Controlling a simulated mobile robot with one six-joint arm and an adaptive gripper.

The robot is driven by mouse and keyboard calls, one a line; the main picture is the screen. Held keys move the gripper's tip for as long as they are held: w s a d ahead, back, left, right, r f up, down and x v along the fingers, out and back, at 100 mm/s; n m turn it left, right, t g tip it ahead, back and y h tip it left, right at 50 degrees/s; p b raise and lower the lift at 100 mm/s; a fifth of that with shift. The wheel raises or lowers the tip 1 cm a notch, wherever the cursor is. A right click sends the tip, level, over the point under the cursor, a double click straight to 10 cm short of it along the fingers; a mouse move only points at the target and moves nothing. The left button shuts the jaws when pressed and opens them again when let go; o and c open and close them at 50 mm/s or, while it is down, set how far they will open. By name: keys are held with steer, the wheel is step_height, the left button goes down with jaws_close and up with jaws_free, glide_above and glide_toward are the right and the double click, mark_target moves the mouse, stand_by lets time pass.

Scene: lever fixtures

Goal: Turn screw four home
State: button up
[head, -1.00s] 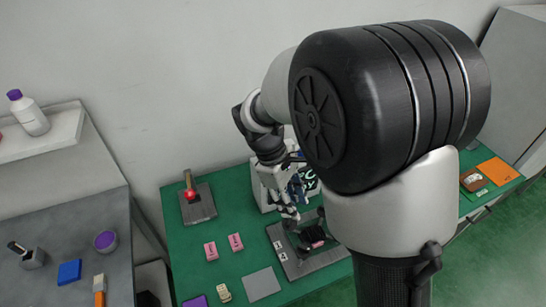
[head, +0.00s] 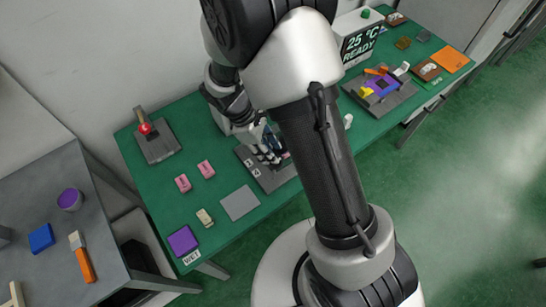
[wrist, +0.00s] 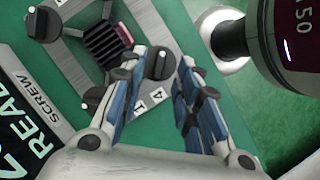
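The grey screw plate (head: 272,181) lies on the green table under my gripper. In the wrist view it holds a black finned block (wrist: 101,43) with a pink part beside it, and round black slotted screw heads at its corners. In the head view my gripper (head: 268,150) is small and partly behind my arm.
A white box with a "25 °C READY" display (head: 361,43) stands at the back. A red-knobbed lever (head: 146,128), pink blocks (head: 206,169) and a grey square (head: 239,203) lie left of the plate. A purple-topped fixture (head: 380,90) is to the right.

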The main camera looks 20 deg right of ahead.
mark_target(274, 166)
steer(key=shift+b+x, duration=0.35)
steer(key=shift+x, duration=1.25)
jaws_close()
